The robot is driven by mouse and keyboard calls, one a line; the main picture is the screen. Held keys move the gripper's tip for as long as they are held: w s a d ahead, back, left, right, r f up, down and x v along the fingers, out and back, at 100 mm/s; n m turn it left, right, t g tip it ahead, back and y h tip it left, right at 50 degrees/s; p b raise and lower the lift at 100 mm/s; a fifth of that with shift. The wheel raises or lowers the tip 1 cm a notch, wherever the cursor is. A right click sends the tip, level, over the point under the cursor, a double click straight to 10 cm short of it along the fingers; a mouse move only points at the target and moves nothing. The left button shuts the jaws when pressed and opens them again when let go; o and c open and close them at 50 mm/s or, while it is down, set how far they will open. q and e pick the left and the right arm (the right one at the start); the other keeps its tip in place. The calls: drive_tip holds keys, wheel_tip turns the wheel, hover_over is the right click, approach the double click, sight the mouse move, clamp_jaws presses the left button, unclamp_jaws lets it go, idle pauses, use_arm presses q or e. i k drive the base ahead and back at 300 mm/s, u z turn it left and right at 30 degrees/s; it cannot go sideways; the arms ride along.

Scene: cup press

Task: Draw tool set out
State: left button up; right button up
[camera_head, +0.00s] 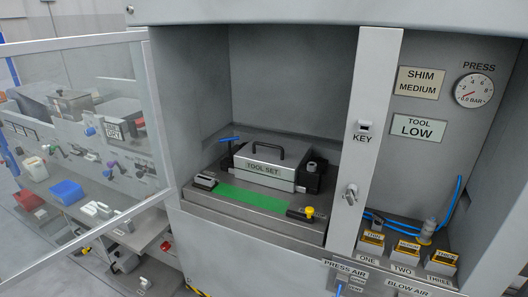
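The tool set (264,168) is a grey box labelled TOOL SET with a dark handle (274,148) on its lid. It sits inside the open press chamber on a grey bed (248,225), behind a green strip (252,197). A blue-handled part (229,140) stands at its left end and a dark block (313,175) at its right end. A yellow knob (309,212) is at the bed's front right. Neither of my grippers is in view.
A clear door (85,135) stands swung open at the left. Right of the chamber are a KEY switch (363,128), a pressure gauge (474,90), and bins (371,242) labelled ONE, TWO and THREE.

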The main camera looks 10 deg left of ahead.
sight(272, 161)
drive_tip(key=z, duration=0.05)
drive_tip(key=k, duration=0.8)
drive_tip(key=u, duration=0.75)
drive_tip(key=i, duration=0.95)
drive_tip(key=z, duration=0.55)
drive_tip(key=i, duration=0.9)
drive_tip(key=z, duration=1.05)
